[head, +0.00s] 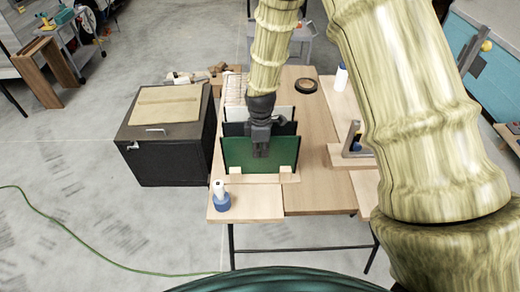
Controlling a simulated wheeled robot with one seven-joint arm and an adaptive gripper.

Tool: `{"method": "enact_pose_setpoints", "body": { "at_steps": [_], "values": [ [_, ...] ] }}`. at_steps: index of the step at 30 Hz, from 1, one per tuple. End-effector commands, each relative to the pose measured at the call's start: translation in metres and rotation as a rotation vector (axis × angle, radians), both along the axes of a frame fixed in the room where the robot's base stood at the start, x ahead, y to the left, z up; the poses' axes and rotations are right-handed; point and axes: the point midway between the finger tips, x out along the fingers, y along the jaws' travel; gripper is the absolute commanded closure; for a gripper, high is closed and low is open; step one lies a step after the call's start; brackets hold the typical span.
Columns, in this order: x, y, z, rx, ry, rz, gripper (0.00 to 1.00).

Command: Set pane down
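A green pane (237,154) stands upright in a wooden rack (240,178) on the table, with its lower edge behind two small light wooden blocks. Other panes stand behind it in a row: a dark one (233,129) and a pale one (283,112), with more light edges further back. My gripper (260,152) points down at the top middle of the green pane, and its fingers overlap the pane in the picture. I cannot tell whether the fingers grip the pane or only hang in front of it.
A blue-and-white bottle (222,198) stands at the table's front left. A black tape roll (306,86), a white bottle (341,77) and a wooden-and-metal stand (354,140) are to the right. A black box (165,150) is left of the table. The table's front middle (318,195) is clear.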

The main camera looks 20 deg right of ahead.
Motion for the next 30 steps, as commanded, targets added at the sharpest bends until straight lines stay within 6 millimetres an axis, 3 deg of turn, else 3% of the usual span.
{"method": "enact_pose_setpoints", "body": {
  "at_steps": [6,10,11,21,30],
  "values": [
    [0.000,0.000,-0.003,0.001,-0.001,0.000,1.00],
    [0.000,0.000,-0.003,0.000,0.000,0.000,0.75],
    [0.000,0.000,-0.003,0.000,0.000,0.000,0.73],
    [0.000,0.000,-0.001,0.000,-0.001,0.000,0.73],
    [0.001,0.000,0.024,0.001,-0.004,0.000,0.73]
  ]
}}
